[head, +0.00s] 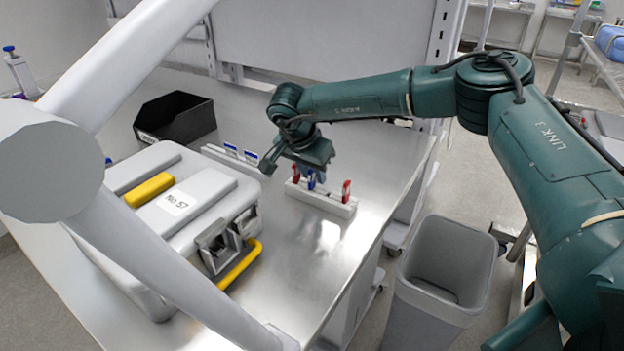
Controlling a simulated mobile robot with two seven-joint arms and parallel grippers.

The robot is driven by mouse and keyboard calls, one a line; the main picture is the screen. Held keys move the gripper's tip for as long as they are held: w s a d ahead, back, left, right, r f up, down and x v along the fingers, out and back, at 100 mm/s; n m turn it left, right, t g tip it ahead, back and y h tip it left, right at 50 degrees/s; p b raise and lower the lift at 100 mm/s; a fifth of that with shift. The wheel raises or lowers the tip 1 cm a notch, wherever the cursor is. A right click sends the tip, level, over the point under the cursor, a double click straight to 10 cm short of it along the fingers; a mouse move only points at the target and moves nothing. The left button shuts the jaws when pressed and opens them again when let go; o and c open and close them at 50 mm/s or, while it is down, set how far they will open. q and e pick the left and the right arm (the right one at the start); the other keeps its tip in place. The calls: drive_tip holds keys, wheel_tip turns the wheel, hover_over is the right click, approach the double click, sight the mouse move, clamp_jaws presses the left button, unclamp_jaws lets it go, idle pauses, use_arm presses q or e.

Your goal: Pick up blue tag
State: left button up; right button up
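A low white rack (325,200) stands on the steel bench and holds small upright tags. A blue tag (311,182) stands in it, between a red tag (296,174) at the left and another red tag (346,190) at the right. My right gripper (316,168), on the dark green arm, is directly above the rack's left half and points down. Its fingertips are mostly hidden behind its own body, so I cannot tell whether they touch a tag. My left gripper is not in view.
A white case (205,187) with a yellow handle lies left on the bench (310,243). A black open bin (178,118) stands behind it, and a second rack with blue-topped pieces (231,149) lies between. A grey waste bin (440,270) stands beyond the bench's right edge.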

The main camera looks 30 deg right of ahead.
clamp_jaws()
